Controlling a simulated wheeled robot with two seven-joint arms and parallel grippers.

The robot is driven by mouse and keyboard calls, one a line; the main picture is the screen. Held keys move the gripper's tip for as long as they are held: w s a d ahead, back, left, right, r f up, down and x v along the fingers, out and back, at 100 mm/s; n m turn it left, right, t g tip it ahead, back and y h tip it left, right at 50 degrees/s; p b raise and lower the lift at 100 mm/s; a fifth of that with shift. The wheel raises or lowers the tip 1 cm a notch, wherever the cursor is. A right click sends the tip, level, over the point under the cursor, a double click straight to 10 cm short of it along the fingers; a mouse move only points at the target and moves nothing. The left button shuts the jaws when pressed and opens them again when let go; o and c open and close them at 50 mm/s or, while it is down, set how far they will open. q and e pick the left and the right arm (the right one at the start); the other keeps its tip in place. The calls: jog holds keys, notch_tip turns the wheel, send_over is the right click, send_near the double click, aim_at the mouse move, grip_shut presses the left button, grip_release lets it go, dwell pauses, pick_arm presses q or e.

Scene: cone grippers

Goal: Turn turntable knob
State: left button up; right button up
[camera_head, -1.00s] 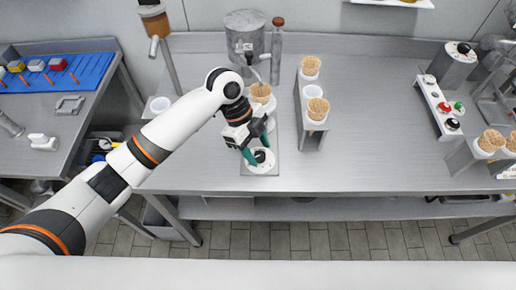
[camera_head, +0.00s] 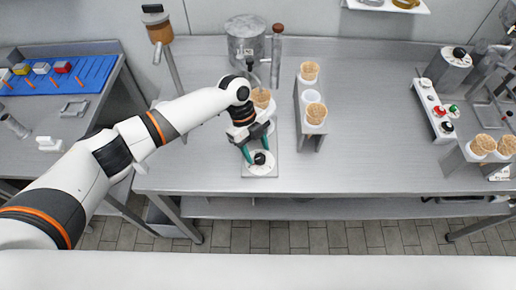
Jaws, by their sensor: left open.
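The turntable knob (camera_head: 259,158) is a small black knob on a round white dial near the front of the metal table. The dial sits on a grey base plate (camera_head: 261,174). My left gripper (camera_head: 255,156) reaches down from above and behind the dial. Its teal fingers are open, with the tips close to the knob. Whether they touch it I cannot tell. A cone (camera_head: 261,97) shows just behind the gripper. My right gripper is not in view.
A metal pot (camera_head: 245,42) and a bottle (camera_head: 277,55) stand behind my left gripper. A cone stand (camera_head: 305,112) is to its right. A button panel (camera_head: 434,108) lies farther right. The table between them is clear.

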pick_arm(q)
jog(key=shift+x, duration=0.95)
jog(key=shift+c, duration=0.2)
jog(key=c, duration=0.9)
jog(key=shift+c, duration=0.2)
